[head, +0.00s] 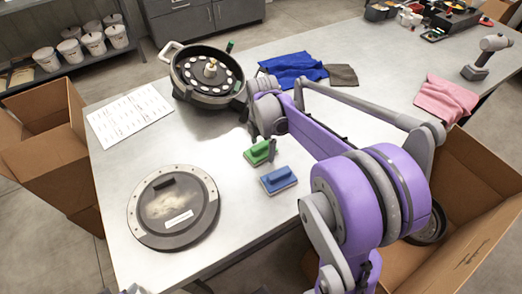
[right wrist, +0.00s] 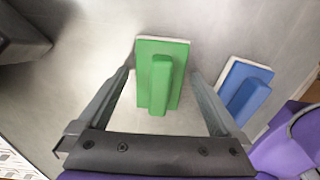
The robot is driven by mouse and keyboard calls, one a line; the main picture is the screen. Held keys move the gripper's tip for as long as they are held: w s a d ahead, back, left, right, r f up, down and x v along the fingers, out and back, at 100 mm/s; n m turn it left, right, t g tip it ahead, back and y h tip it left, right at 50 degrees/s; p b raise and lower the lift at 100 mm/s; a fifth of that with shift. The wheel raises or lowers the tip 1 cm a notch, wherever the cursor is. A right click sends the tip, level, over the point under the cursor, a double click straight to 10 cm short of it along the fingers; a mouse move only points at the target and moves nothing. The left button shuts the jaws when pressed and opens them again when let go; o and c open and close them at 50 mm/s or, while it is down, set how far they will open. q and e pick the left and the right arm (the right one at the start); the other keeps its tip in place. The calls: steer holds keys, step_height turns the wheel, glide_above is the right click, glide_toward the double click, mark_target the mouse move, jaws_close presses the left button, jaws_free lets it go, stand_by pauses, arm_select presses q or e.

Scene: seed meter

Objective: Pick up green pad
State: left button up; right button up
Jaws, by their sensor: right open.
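The green pad (head: 260,152) is a flat block with a raised green handle and a pale underside, lying on the metal table. It also shows in the right wrist view (right wrist: 175,58). My right gripper (right wrist: 161,80) is open, with one finger on each side of the green pad's handle end in the right wrist view. I cannot tell whether the fingers touch the pad. In the head view my right gripper (head: 262,141) is over the pad and partly hides it. My left gripper cannot be made out.
A blue pad (head: 278,179) lies close beside the green one, near my right finger. A round dark lid (head: 172,208) lies at the front left. A seed meter housing (head: 208,76), a white sheet (head: 131,115) and a blue cloth (head: 291,68) are further back. Cardboard boxes flank the table.

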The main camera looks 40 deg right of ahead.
mark_target(262, 144)
steer(key=c, duration=1.3)
step_height(262, 144, up, 10)
steer(key=shift+r+p, duration=0.1)
steer(key=shift+p, duration=0.2)
